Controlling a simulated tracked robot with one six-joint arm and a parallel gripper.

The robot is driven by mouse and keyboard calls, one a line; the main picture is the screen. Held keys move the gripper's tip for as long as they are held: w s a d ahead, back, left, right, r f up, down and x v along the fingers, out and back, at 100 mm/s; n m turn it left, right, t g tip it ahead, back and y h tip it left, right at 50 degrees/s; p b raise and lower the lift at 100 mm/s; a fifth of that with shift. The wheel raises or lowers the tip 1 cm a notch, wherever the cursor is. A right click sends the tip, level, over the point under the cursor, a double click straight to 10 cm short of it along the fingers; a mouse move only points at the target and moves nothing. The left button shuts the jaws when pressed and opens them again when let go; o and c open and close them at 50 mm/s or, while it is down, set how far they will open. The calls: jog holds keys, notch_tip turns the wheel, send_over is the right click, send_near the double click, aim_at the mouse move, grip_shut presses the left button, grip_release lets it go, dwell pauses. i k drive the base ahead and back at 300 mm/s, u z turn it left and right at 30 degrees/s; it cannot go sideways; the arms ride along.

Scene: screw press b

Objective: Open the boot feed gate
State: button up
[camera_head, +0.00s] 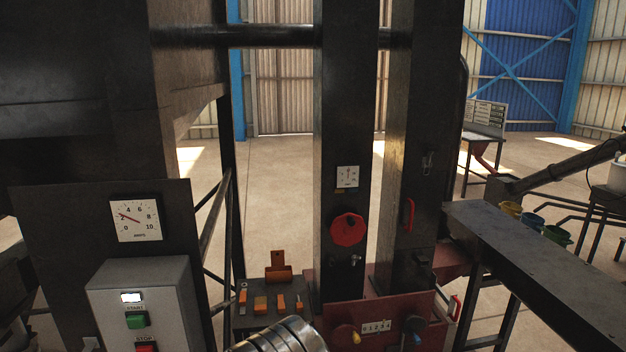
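A dark red boot housing (380,312) stands at the foot of two dark upright columns, the left column (345,110) and the right column (410,130). Its front carries a small white scale plate (376,327) marked with numbers. A yellow-tipped handle (356,337) on a dark red round part is left of the scale, and a blue-tipped handle (417,338) on a dark round part is right of it. A red loop handle (455,307) is at the housing's right side. No part is labelled as the feed gate, and its position cannot be told. My gripper is not in view.
A grey control box (150,300) with green and red buttons stands at left, below an ammeter (135,220). A red knob (347,230) is on the left column. Orange-handled tools lie on a small bench (245,320). A dark trough (530,245) extends right. A ribbed metal cylinder (280,337) is at the bottom.

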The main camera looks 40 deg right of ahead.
aim_at(451, 303)
jog(key=z, duration=2.2)
jog(key=k, duration=0.6)
jog(key=z, duration=0.4)
jog(key=i, duration=0.7)
jog(key=z, duration=0.15)
